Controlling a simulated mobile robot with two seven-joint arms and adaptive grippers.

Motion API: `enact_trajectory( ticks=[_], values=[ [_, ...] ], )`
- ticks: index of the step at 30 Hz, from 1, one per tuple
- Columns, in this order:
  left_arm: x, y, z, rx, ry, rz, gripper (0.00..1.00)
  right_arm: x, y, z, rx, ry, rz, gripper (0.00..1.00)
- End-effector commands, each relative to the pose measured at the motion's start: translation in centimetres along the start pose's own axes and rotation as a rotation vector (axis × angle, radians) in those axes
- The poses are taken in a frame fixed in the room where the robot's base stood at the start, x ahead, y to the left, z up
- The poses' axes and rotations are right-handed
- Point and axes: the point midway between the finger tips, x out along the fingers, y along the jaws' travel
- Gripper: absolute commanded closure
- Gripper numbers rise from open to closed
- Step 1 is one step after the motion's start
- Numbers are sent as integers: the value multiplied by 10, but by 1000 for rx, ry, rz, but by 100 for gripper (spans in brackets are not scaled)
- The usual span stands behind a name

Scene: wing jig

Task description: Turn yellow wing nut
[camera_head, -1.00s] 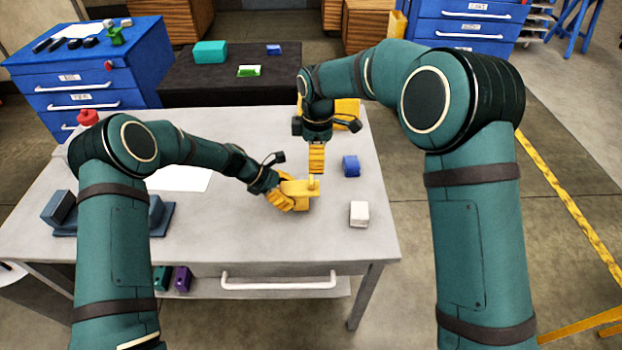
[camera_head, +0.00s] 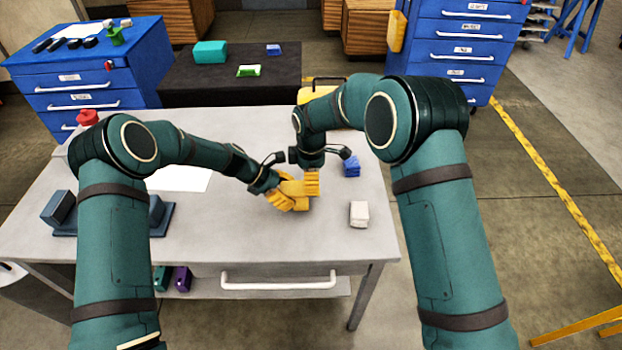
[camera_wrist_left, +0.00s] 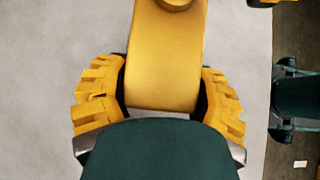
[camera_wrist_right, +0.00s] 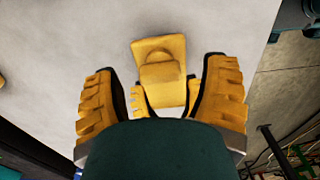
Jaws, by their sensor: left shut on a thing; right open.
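My left gripper (camera_head: 284,194) is shut on a yellow block (camera_wrist_left: 165,60) over the middle of the grey table. In the left wrist view its ridged yellow fingers press both sides of the block. The yellow wing nut (camera_wrist_right: 160,72) shows in the right wrist view as a raised piece with a rounded base on the block's flat end. My right gripper (camera_head: 312,184) is open and points down over that end. In the right wrist view its fingers (camera_wrist_right: 160,85) stand apart either side of the wing nut, with no clear contact. In the head view the fingers hide the wing nut.
The grey table (camera_head: 240,240) has free room in front of the grippers. A blue block (camera_head: 351,167) and a white block (camera_head: 359,213) lie to the right. A yellow case (camera_head: 318,92) stands behind my right arm. A dark blue holder (camera_head: 165,215) is at the left.

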Motion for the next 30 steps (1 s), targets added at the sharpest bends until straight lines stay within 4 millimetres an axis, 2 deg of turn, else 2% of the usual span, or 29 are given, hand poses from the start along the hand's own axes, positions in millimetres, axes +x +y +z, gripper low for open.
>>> enact_trajectory(
  ticks=[11, 14, 15, 17, 18, 30],
  values=[
    [0, 0, 1, 1, -1, 1, 83, 6, 0, 0, 0, 0, 0, 27],
    [0, 0, 1, 1, -1, 1, 83, 6, 0, 0, 1, 0, 0, 57],
    [0, 0, 1, 1, -1, 1, 83, 6, 0, 0, 1, 0, 0, 71],
    [0, 0, 1, 1, -1, 1, 83, 5, 0, 0, 1, 0, 0, 92],
    [0, 0, 1, 1, -1, 1, 83, 5, 0, 0, 1, 0, 0, 95],
    [0, 0, 1, 1, -1, 0, 83, 5, 0, 0, 68, 0, 2, 96]
  ],
)
